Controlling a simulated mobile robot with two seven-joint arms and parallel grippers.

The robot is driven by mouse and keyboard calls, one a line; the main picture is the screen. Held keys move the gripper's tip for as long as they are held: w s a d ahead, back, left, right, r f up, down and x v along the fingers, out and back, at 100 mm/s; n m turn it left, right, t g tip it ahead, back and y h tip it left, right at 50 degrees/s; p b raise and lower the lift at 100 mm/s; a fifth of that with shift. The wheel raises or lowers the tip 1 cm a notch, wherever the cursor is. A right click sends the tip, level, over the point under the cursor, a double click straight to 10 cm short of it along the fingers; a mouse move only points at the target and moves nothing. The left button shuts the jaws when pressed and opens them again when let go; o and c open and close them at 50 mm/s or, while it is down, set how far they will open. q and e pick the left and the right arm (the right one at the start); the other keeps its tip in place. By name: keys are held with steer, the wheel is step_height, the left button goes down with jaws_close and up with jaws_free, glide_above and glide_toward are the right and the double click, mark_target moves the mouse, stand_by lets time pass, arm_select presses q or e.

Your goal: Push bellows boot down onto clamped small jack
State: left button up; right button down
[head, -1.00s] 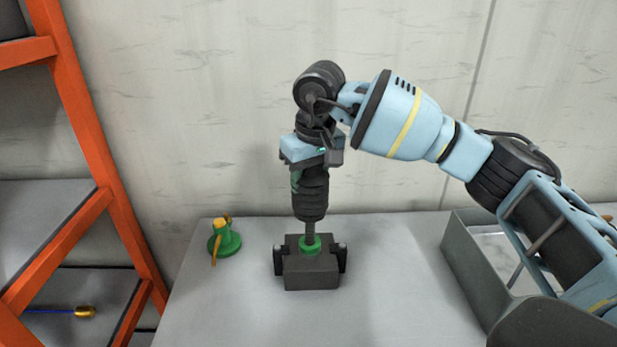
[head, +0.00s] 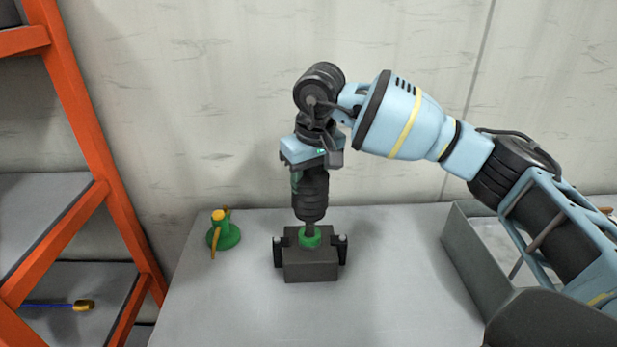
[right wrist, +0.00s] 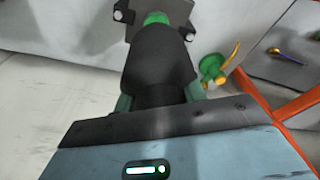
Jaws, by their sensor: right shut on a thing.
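The black ribbed bellows boot (head: 311,200) hangs upright in my right gripper (head: 308,178), which is shut on its upper part. The boot's lower end is above the clamped small jack, whose green part (head: 310,238) shows in the dark clamp block (head: 311,266). A thin dark screw stands between the boot and the green part, and its top is hidden by the boot. In the right wrist view the boot (right wrist: 160,62) points towards the green jack part (right wrist: 156,18) and the clamp. My left gripper is out of view.
A second green jack with a yellow top (head: 222,234) stands on the table left of the clamp. A grey open tray (head: 478,255) is at the right, under my right arm. An orange shelf rack (head: 92,150) stands at the left, with a yellow-handled tool (head: 84,305) on its lower shelf.

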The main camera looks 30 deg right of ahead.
mark_target(309, 215)
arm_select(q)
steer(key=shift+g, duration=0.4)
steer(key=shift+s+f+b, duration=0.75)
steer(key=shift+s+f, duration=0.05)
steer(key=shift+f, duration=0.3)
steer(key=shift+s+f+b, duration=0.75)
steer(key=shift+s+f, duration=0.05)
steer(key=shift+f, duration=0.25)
arm_select(e)
steer(key=shift+f, duration=4.45)
steer(key=c, duration=0.7)
jaws_free()
steer(key=shift+c, duration=0.2)
steer(key=r, duration=0.4)
steer(key=s+r, duration=0.1)
steer(key=r, duration=0.1)
steer(key=shift+r, duration=0.35)
steer(key=shift+s+r, duration=0.15)
steer(key=shift+r, duration=0.3)
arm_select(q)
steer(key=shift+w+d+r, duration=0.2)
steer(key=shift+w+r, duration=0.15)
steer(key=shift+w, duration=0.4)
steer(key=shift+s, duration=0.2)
